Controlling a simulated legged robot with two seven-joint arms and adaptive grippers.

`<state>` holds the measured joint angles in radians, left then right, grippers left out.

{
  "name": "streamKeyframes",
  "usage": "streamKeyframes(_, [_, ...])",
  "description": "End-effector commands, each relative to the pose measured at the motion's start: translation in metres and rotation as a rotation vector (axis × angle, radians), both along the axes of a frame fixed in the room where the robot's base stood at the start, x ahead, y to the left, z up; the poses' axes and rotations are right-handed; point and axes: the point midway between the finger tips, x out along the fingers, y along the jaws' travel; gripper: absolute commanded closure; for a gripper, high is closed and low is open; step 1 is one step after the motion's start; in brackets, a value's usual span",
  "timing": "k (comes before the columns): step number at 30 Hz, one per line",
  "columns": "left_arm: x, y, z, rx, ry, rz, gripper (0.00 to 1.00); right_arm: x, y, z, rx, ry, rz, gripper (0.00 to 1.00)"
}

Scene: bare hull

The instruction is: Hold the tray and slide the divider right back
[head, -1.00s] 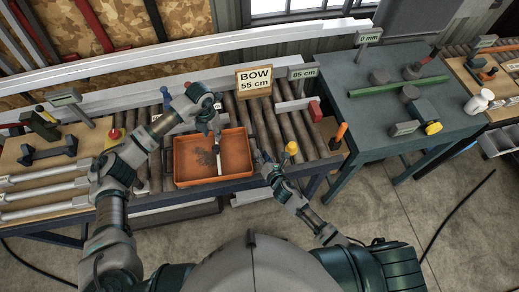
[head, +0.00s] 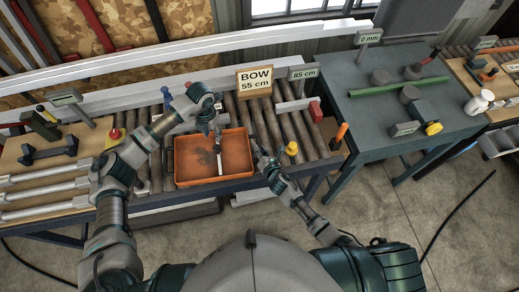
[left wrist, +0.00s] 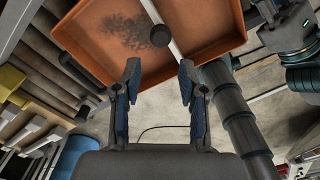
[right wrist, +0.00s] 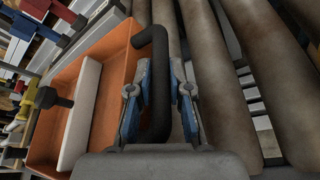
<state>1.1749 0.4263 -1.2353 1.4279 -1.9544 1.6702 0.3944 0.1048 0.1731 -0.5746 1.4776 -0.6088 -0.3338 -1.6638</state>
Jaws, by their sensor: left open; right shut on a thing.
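The orange tray (head: 180,181) sits on the roller conveyor in front of me. A pale divider (head: 220,169) stands across it, right of the middle; in the right wrist view the divider (right wrist: 80,115) carries a dark round knob (right wrist: 48,97). My left gripper (left wrist: 160,75) is open and empty; the knob (left wrist: 160,36) shows just beyond its fingertips, apart from them. In the head view my left gripper (head: 216,136) is over the tray, by the divider. My right gripper (right wrist: 158,88) is shut on the tray's black side handle (right wrist: 160,50).
Bare rollers (head: 265,130) lie right of the tray. A "BOW 55 cm" sign (head: 254,80) stands behind it. A yellow-topped knob (head: 291,148) is right of my right gripper. A grey table (head: 370,135) with tools stands further right. A dark speckled patch marks the tray floor.

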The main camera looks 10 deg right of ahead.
Motion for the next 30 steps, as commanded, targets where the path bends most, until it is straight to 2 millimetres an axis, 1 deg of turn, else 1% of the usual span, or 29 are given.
streamKeyframes(2, [0.000,0.000,0.000,0.000,0.000,0.000,0.58,-0.001,0.000,-0.002,-0.001,0.003,0.000,1.00])
streamKeyframes(3, [0.000,0.000,0.000,0.000,0.000,0.000,0.56,-0.001,0.000,-0.002,-0.001,0.003,0.001,1.00])
streamKeyframes(5, [0.000,0.000,0.000,0.000,0.000,0.000,0.41,-0.001,0.000,-0.002,-0.001,0.004,0.001,1.00])
streamKeyframes(10, [0.000,0.001,-0.001,-0.008,0.001,-0.018,0.40,-0.001,0.001,-0.003,0.000,0.005,0.002,1.00])
streamKeyframes(13, [-0.001,0.005,-0.002,-0.042,0.007,-0.094,0.40,-0.001,0.001,-0.003,0.000,0.005,0.001,1.00])
streamKeyframes(17, [-0.003,0.014,-0.001,-0.131,-0.001,-0.294,0.40,-0.002,0.001,-0.003,0.000,0.006,0.001,1.00])
streamKeyframes(24, [-0.004,0.035,0.006,-0.289,-0.105,-0.716,0.40,-0.002,0.000,-0.004,-0.001,0.007,0.001,1.00])
streamKeyframes(27, [-0.003,0.043,0.010,-0.323,-0.156,-0.841,0.40,-0.002,0.001,-0.004,-0.001,0.008,0.001,1.00])
streamKeyframes(30, [-0.003,0.047,0.013,-0.341,-0.193,-0.923,0.40,-0.002,0.001,-0.004,-0.001,0.008,0.001,1.00])
